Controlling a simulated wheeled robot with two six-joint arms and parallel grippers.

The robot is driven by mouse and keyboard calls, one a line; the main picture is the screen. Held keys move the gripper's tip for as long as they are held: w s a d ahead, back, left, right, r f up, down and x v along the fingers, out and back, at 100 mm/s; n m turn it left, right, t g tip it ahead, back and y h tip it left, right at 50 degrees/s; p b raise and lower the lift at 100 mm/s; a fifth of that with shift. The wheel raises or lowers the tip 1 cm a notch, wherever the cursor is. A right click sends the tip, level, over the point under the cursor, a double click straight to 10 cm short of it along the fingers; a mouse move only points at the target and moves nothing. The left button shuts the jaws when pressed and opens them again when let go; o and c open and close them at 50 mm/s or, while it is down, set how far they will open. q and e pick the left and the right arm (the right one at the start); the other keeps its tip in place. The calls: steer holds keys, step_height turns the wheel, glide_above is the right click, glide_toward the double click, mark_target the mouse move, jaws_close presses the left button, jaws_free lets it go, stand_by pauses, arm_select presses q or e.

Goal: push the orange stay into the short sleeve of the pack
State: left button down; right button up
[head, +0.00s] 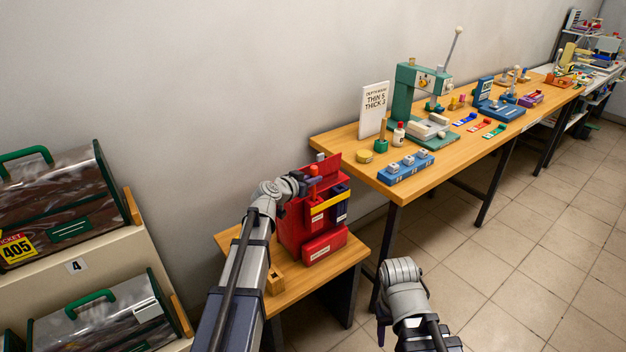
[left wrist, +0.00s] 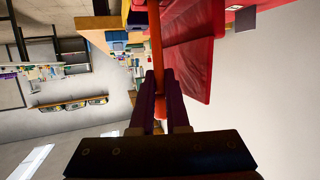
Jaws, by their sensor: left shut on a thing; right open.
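The red pack (head: 322,215) stands on a small wooden table, with a yellow band across its front and an upright red flap at its back. My left gripper (head: 303,182) is at the upper left of the pack. In the left wrist view, my left gripper (left wrist: 158,105) is shut on the orange stay (left wrist: 156,48), a narrow strip reaching away from the fingers beside the red panel. The stay's far end and the sleeve opening cannot be made out. My right gripper (head: 381,328) is open, low and away from the pack; its fingertips are mostly hidden.
A long workbench (head: 440,165) with a green press (head: 405,92) and a blue tray (head: 406,168) stands to the right. Bagged comforters (head: 65,200) sit on shelves at the left.

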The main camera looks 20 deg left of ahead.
mark_target(312, 171)
arm_select(q)
steer(key=shift+f+b, duration=3.35)
steer(key=shift+f, duration=0.1)
steer(key=c, duration=0.8)
jaws_free()
steer(key=shift+r, duration=0.1)
steer(key=shift+c, duration=0.2)
steer(key=shift+a, duration=0.1)
step_height(312, 171, up, 10)
steer(key=p, duration=1)
steer(key=shift+f, duration=0.25)
